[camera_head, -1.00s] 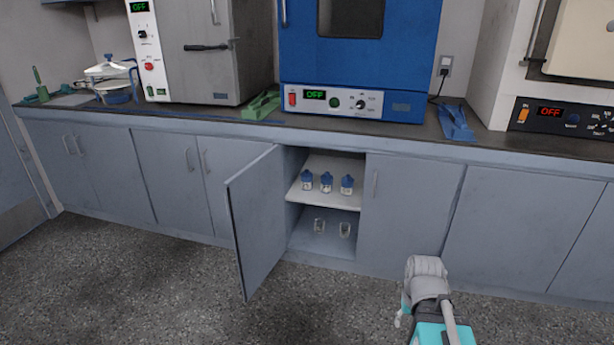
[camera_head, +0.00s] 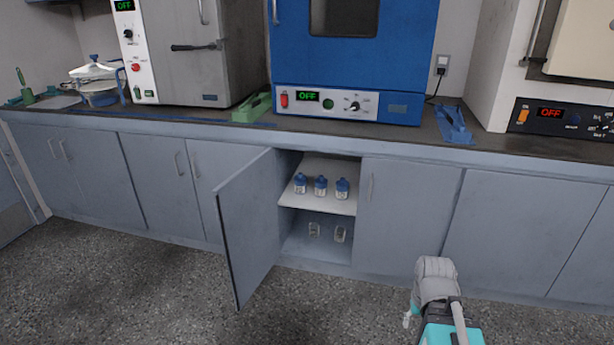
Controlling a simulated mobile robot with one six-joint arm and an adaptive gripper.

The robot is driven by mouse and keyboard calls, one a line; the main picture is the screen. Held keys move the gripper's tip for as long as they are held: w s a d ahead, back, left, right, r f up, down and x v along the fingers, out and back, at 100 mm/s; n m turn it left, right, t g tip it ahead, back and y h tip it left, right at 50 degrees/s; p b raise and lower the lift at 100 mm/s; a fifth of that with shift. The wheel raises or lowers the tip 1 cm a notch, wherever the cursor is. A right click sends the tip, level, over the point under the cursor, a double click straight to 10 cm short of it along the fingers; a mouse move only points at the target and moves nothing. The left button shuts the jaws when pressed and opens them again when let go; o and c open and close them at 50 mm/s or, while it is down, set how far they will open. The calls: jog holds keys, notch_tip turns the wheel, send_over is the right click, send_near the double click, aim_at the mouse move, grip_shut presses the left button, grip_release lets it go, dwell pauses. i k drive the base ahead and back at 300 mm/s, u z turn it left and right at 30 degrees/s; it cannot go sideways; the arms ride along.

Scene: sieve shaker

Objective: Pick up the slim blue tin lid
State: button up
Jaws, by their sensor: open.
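I cannot make out a slim blue tin lid for certain in the head view. A pan with a blue side and a pale top (camera_head: 98,92) stands at the far left of the counter; it is too small to tell whether a lid lies there. Three small jars with blue caps (camera_head: 320,187) stand on the upper shelf of the open cabinet. Part of my arm shows at the lower right, in front of the closed cabinets. My gripper's fingers are not visible.
An open cabinet door (camera_head: 248,225) juts into the floor space. Two glass vessels (camera_head: 327,232) stand below the jars. The floor (camera_head: 150,285) is clear.

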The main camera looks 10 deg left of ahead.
aim_at(301, 178)
jog(key=i, duration=0.85)
jog(key=u, duration=0.05)
